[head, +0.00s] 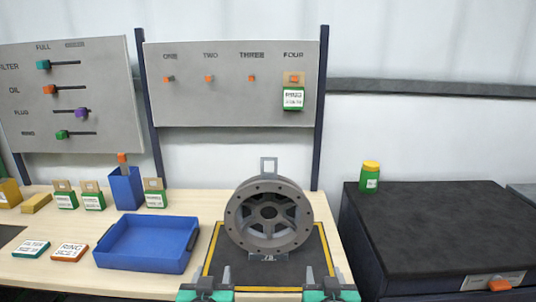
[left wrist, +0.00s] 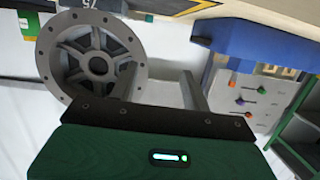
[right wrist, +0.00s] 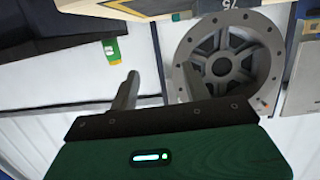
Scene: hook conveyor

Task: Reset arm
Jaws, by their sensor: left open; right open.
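My left gripper (head: 206,284) is at the bottom of the head view, at the front left of the black mat. In the left wrist view its two fingers (left wrist: 160,88) stand apart with nothing between them. My right gripper (head: 330,284) is at the front right of the mat. In the right wrist view its fingers (right wrist: 157,88) are also apart and empty. A grey spoked wheel (head: 268,215) stands upright on the mat behind and between both grippers, touching neither. It also shows in the left wrist view (left wrist: 91,57) and the right wrist view (right wrist: 229,56).
A blue tray (head: 147,243), a blue bin (head: 127,188) and several green-labelled packets (head: 155,193) are on the table at left. A black cabinet (head: 436,232) with a green, yellow-capped jar (head: 369,177) stands at right. A pegboard (head: 232,85) with a hanging packet (head: 293,98) is behind.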

